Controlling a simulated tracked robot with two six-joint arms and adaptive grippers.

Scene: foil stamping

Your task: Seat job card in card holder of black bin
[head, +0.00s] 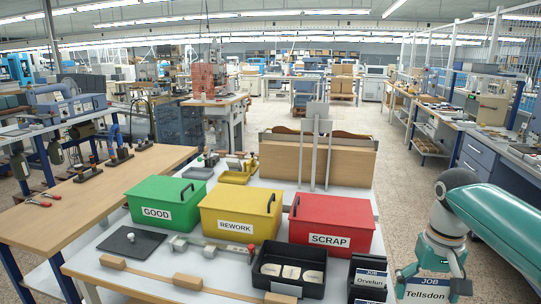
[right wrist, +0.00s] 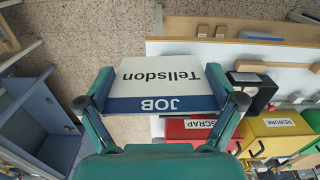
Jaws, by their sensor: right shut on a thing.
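My right gripper (head: 432,284) is shut on a white job card (head: 425,293) with a blue JOB band, reading "Tellsdon". In the right wrist view the card (right wrist: 160,82) spans between the two fingers and appears upside down. The gripper is at the lower right, off the table's right edge. The open black bin (head: 316,290) stands at the table's front, left of the gripper, with pale rounded pieces inside. A pale patch (head: 286,289) shows on its front; I cannot tell if it is the card holder. My left gripper is not in view.
A black rack (head: 354,276) with job cards, the top one reading "Orvelun", stands between the black bin and my gripper. Green (head: 160,199), yellow (head: 238,212) and red (head: 331,222) lidded bins stand behind. A wooden bar (head: 190,284) lies to the left.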

